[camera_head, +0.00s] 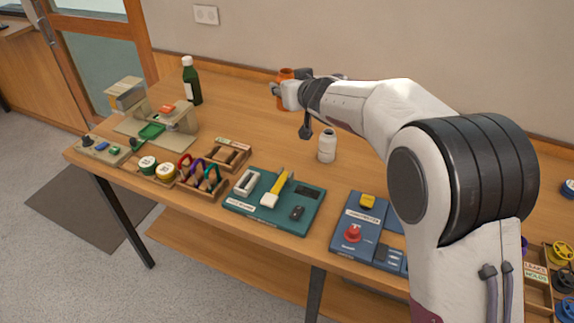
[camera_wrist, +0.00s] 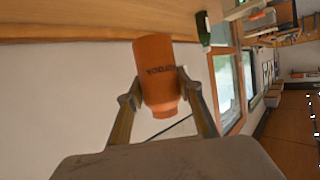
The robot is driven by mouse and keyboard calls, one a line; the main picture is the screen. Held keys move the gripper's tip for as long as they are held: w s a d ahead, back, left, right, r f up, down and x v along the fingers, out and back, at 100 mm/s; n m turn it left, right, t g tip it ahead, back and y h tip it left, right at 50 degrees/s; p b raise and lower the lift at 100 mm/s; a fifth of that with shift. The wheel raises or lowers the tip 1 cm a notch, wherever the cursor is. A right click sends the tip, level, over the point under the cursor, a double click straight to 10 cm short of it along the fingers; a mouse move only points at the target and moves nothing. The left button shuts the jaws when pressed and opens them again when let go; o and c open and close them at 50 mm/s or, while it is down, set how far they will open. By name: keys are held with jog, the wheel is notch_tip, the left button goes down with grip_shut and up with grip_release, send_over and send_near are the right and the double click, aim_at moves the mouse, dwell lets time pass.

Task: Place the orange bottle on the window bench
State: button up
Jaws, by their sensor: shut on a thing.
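The orange bottle (camera_head: 285,75) is up in the air over the back of the wooden table, close to the wall. The picture from the wrist is turned over, with the table at the top. I cannot tell for sure which surface is the window bench.
The wooden table (camera_head: 232,100) has clear room at the back left. A dark green bottle (camera_head: 191,82) stands there. A white jar (camera_head: 327,146) stands below my arm. Trays and teal and blue boards (camera_head: 275,222) line the front edge. A glazed door frame (camera_head: 100,45) is beyond, left.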

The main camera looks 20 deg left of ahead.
notch_tip(320, 180, down, 11)
jog(key=shift+f, duration=0.2)
dwell(0.5)
jog(key=shift+f, duration=2.5)
jog(key=shift+f, duration=2.3)
jog(key=shift+f, duration=0.15)
jog(key=o, duration=1.2)
jog(key=shift+o, duration=0.2)
jog(key=shift+s+d, duration=0.1)
jog(key=shift+d, duration=0.05)
